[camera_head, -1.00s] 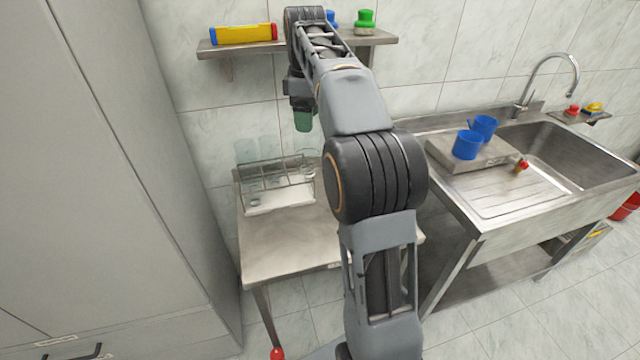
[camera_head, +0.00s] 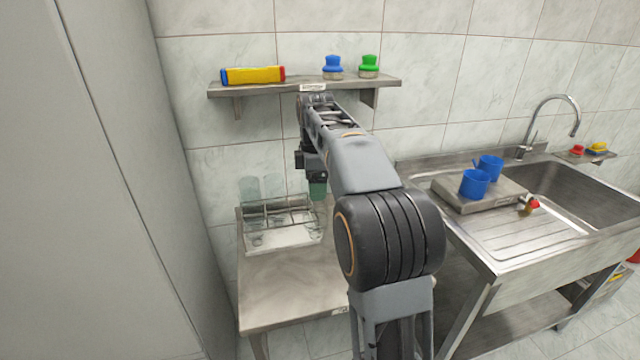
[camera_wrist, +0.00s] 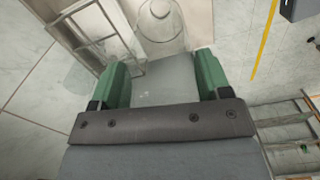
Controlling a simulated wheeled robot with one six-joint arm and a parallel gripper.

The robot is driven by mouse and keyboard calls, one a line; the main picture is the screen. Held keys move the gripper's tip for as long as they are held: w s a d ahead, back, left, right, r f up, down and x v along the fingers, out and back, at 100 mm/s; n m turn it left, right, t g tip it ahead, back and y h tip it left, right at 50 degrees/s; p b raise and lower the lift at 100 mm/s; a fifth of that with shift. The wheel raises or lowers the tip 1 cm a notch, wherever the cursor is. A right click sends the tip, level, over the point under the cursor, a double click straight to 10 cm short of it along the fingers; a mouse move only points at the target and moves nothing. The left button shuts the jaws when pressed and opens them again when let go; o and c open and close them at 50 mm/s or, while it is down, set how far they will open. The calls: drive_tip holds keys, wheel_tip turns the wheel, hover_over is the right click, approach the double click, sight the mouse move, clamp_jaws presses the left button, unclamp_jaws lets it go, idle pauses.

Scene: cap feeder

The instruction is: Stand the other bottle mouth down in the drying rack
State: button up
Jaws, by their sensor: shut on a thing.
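My gripper (camera_head: 317,189) is at the right end of the drying rack (camera_head: 262,243), above the small steel table, with its green fingers pointing down. In the wrist view, my gripper (camera_wrist: 160,80) is shut on a clear bottle (camera_wrist: 160,22), whose round outlines show beyond the fingers. Its clear walls make its exact tilt and its contact with the rack hard to tell. Clear upright glassware (camera_head: 250,190) stands at the back left of the rack. The rack's metal bars (camera_wrist: 85,38) show at the upper left of the wrist view.
A wall shelf (camera_head: 300,88) above holds a yellow box (camera_head: 253,75), a blue-topped item (camera_head: 333,67) and a green-topped one (camera_head: 369,66). The table front (camera_head: 285,290) is bare. A tall grey cabinet (camera_head: 90,180) stands left; a sink (camera_head: 560,190) with blue mugs (camera_head: 475,183) is right.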

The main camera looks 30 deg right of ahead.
drive_tip(key=w+d+p, duration=0.3)
drive_tip(key=w+p, duration=1.3)
drive_tip(key=p, duration=0.2)
wheel_tip(320, 180, down, 14)
drive_tip(key=b, duration=0.4)
drive_tip(key=shift+w+d+r+b, duration=0.2)
drive_tip(key=shift+r+b, duration=0.05)
drive_tip(key=shift+b, duration=0.1)
drive_tip(key=shift+f, duration=0.55)
drive_tip(key=o, duration=1.2)
drive_tip(key=shift+r, duration=0.1)
